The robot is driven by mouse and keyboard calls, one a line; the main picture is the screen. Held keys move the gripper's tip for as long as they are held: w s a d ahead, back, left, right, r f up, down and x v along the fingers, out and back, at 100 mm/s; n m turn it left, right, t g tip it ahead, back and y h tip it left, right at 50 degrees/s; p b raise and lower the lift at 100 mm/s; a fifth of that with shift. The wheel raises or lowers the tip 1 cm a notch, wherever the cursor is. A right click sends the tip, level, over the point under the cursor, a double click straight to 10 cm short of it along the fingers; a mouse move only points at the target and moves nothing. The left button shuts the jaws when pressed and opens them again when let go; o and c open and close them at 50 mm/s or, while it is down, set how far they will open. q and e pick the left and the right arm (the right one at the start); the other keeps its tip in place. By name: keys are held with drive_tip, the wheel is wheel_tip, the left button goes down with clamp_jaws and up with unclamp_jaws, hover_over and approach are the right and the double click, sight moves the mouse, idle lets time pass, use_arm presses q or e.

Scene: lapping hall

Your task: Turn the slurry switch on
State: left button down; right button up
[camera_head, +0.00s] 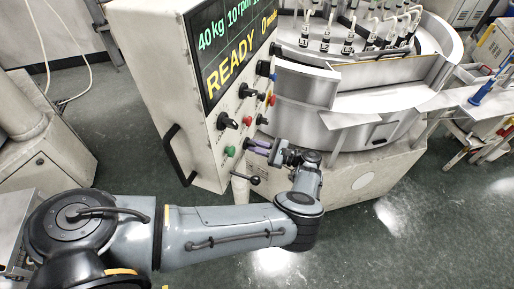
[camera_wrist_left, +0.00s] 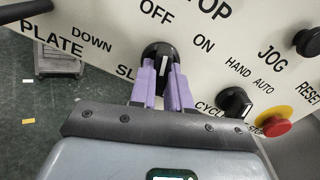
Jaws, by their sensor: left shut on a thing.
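The slurry switch (camera_wrist_left: 160,56) is a black rotary knob with a white pointer line on the slanted cream panel (camera_wrist_left: 105,60). Its label is mostly covered; only "SL" shows. "OFF" is printed above the knob and "ON" to its upper right. The pointer line runs nearly straight up the picture, toward "OFF". My left gripper (camera_wrist_left: 164,84) has its purple fingers on either side of the knob, shut on it. In the head view the left gripper (camera_head: 254,147) reaches the panel's lower right edge, and the knob is mostly hidden. My right gripper is not in view.
A cycle knob (camera_wrist_left: 235,102) and a red emergency button (camera_wrist_left: 272,127) sit close right of the fingers. In the head view, a green button (camera_head: 229,151) and a black lever (camera_head: 248,178) are nearby. The round metal machine (camera_head: 310,120) stands behind; open floor lies in front.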

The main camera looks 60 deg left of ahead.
use_arm(q)
drive_tip(key=shift+d+m+b, duration=0.1)
drive_tip(key=shift+m+b, duration=1.7)
drive_tip(key=shift+m, duration=3.1)
drive_tip(key=c, duration=1.1)
unclamp_jaws()
drive_tip(key=shift+s, duration=0.1)
